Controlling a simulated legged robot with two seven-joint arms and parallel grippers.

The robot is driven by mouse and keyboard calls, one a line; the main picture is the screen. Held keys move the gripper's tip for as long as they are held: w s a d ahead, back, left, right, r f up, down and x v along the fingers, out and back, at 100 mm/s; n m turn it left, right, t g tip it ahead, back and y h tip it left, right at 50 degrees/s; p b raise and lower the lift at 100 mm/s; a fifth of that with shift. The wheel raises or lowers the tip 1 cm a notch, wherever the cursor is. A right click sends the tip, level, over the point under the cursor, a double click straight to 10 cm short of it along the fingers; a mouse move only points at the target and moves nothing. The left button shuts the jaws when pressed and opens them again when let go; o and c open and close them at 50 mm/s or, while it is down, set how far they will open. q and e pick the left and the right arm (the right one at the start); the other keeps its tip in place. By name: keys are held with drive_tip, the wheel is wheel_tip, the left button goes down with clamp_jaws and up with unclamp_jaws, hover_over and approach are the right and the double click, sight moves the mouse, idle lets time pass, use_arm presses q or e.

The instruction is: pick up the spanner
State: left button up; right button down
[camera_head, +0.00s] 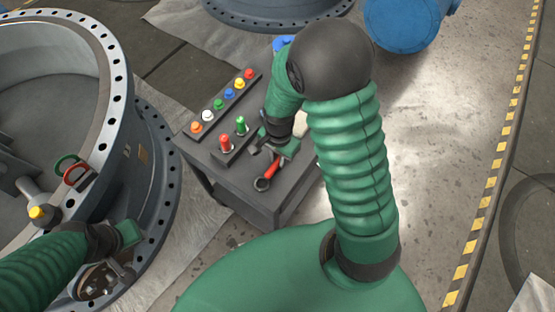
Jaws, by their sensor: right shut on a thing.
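The spanner (271,172) has a red handle and a dark ring end, and lies over the top of the small grey table (262,197). My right gripper (276,153) reaches down over the table and is shut on the spanner's handle at its upper end. I cannot tell whether the spanner still touches the table top. My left gripper (127,270) is at the lower left, beside the big flanged ring, away from the spanner. Its fingers are small and dark there, so its opening is unclear.
A strip of coloured buttons (224,105) runs along the table's far left edge. A red peg (225,143) and a green peg (240,125) stand near my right gripper. A large flanged valve (115,75) fills the left. A blue cylinder (405,25) lies at the top.

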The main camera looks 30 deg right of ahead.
sight(278, 160)
drive_tip(key=shift+r, duration=0.45)
wheel_tip(278, 160, up, 2)
drive_tip(key=shift+r+p, duration=0.2)
drive_tip(key=shift+p, duration=0.45)
drive_tip(key=s+a, duration=0.2)
drive_tip(key=s+a+r+p, duration=0.1)
drive_tip(key=s+a, duration=0.3)
drive_tip(key=s, duration=0.1)
drive_tip(key=shift+s+a+r+p, duration=0.1)
drive_tip(key=shift+a+r+p, duration=0.05)
drive_tip(key=shift+p, duration=0.25)
drive_tip(key=shift+s+a+r+p, duration=0.55)
drive_tip(key=shift+s+p, duration=0.2)
drive_tip(key=shift+p, duration=0.4)
drive_tip(key=s+a+p, duration=0.2)
drive_tip(key=s+p, duration=0.1)
drive_tip(key=p, duration=0.5)
drive_tip(key=shift+a+p, duration=0.25)
drive_tip(key=shift+p, duration=0.05)
drive_tip(key=shift+s+a+f+p, duration=0.25)
drive_tip(key=shift+a+f+p, duration=0.05)
drive_tip(key=shift+f+p, duration=0.1)
